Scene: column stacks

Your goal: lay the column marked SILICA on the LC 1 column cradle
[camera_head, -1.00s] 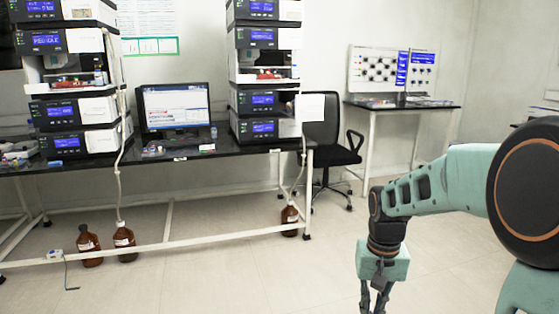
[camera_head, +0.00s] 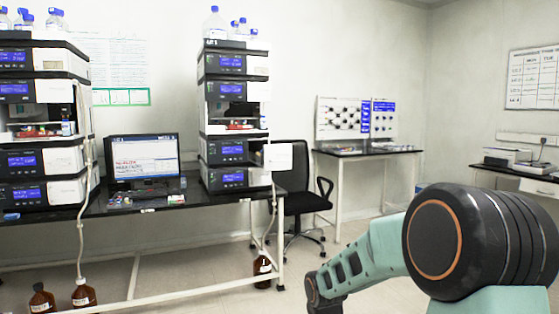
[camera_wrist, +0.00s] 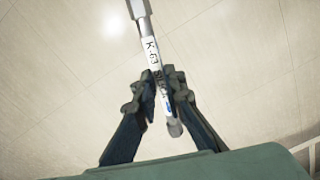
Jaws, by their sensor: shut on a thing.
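In the wrist view my gripper (camera_wrist: 157,88) is shut on a slim silvery-white column (camera_wrist: 150,50). Its label shows K-63 and SILICA, the latter partly hidden by the fingers. The column is held clear, above the pale floor, with its far end at the top of the picture. In the head view the right instrument stack (camera_head: 234,65) has small lettering near its top that I cannot read surely. It has an open bay with red parts (camera_head: 238,127). I cannot make out a column cradle.
The left stack (camera_head: 42,160) and a monitor (camera_head: 144,157) share the dark bench (camera_head: 115,207). A black chair (camera_head: 300,205) stands right of the bench. Brown bottles (camera_head: 83,294) stand on the floor. A side table (camera_head: 365,151) is behind.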

